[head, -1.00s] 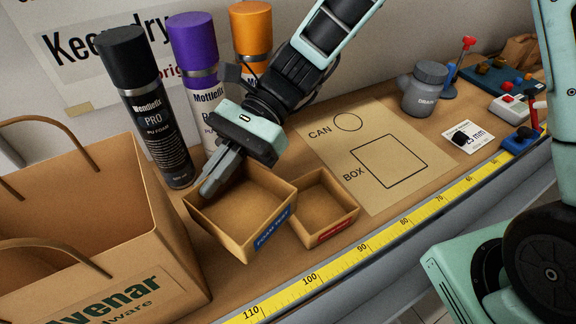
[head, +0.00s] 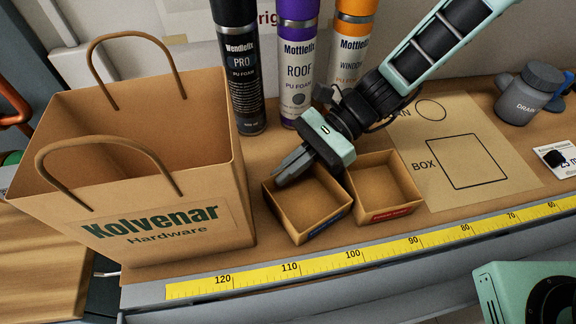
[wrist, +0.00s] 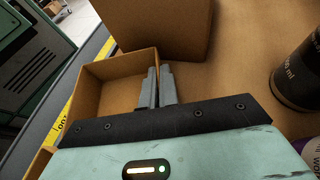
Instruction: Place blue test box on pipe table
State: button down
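The blue test box (head: 300,227) is a small open tan tray with a blue label on its front. It is on or just above the brown workbench (head: 258,228); I cannot tell which. My gripper (head: 282,178) reaches in from the upper right, with its fingers at the box's back left wall. In the wrist view my gripper's fingers (wrist: 158,84) are close together, with the wall of the box (wrist: 88,90) seemingly pinched between them. The box looks empty. No table is clearly recognisable as the pipe table.
A red-labelled box (head: 385,212) stands right beside the blue one. A Kolvenar paper bag (head: 215,185) stands left. Several foam cans (head: 238,80) stand behind. A marked sheet (head: 500,165) lies right. A wooden surface (head: 40,260) and an orange pipe (head: 18,105) show far left.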

jog(key=c, duration=2)
grip_release()
jog(key=shift+f, duration=0.15)
jog(key=o, duration=0.3)
